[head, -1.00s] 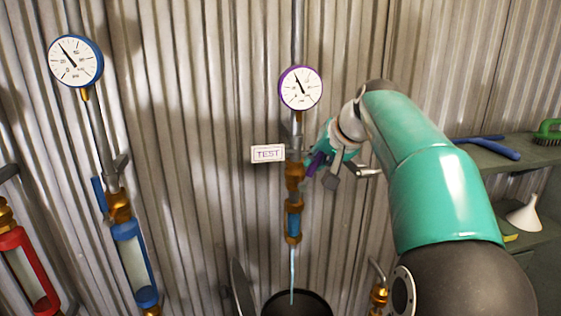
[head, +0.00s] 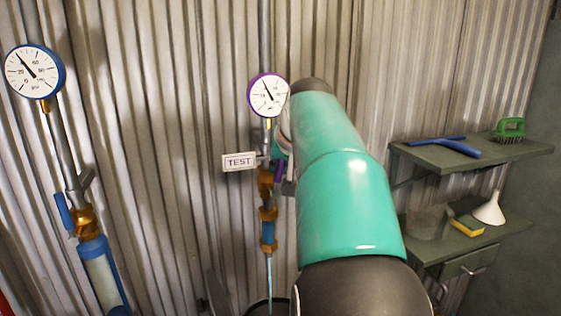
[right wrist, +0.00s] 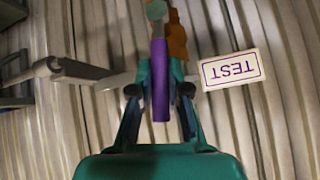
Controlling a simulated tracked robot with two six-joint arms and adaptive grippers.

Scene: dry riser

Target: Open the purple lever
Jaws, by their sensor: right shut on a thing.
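The purple lever (head: 280,171) is on the brass valve (head: 265,183) of the middle pipe, beside the TEST sign (head: 239,162). It hangs close to upright, just right of the valve. In the right wrist view the lever (right wrist: 160,88) runs between the teal fingers of my right gripper (right wrist: 161,72), which is shut on it. In the head view my right arm hides most of this gripper. A thin stream of water (head: 269,275) falls below the valve. A purple-rimmed gauge (head: 269,95) is above. My left gripper is not in view.
A blue-rimmed gauge (head: 34,71) and a pipe with a blue lever (head: 63,211) stand at left. At right, shelves (head: 470,157) hold a blue squeegee (head: 455,147), green brush (head: 509,130), funnel (head: 489,210) and sponge (head: 467,225). A dark container (head: 255,307) sits under the stream.

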